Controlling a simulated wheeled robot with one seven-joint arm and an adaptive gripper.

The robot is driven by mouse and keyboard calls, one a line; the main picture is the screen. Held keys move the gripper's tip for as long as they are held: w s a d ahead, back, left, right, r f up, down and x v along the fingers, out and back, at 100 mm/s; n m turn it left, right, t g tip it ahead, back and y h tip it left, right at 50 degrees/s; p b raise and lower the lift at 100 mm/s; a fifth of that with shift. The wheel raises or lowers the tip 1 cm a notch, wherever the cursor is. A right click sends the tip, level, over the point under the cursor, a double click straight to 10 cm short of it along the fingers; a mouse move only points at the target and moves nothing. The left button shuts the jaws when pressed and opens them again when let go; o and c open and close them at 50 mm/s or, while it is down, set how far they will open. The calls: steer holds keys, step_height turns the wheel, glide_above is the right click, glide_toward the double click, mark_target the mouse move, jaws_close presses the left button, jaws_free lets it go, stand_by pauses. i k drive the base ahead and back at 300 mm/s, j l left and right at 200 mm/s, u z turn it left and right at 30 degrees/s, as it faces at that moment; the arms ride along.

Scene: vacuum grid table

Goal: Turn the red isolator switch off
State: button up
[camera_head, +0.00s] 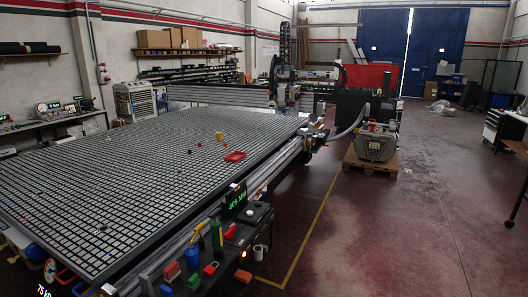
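My gripper is not in view. Several small red parts show along the near front edge of the grid table (120,170), and I cannot tell which one is the isolator switch. One is a red block (172,271) on the front ledge. Another is a small red part (210,268) on the dark panel to its right.
A green cylinder (217,236), a green-lit display (238,202) and a black box with a knob (255,214) stand at the table's front corner. A red tray (235,156) lies on the grid. A pump (376,143) sits on a pallet.

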mark_target(229, 235)
steer(key=i+l+u, duration=0.1)
steer(key=i+u, duration=0.3)
steer(key=i+l+u, duration=0.25)
steer(key=i+u, duration=0.15)
steer(key=i+l+u, duration=0.4)
steer(key=i, duration=0.15)
steer(key=i+l+u, duration=0.4)
steer(key=i+l, duration=0.15)
steer(key=l, duration=0.2)
steer(key=i+l, duration=0.2)
steer(key=l, duration=0.15)
steer(key=i+l, duration=0.15)
steer(key=l, duration=0.9)
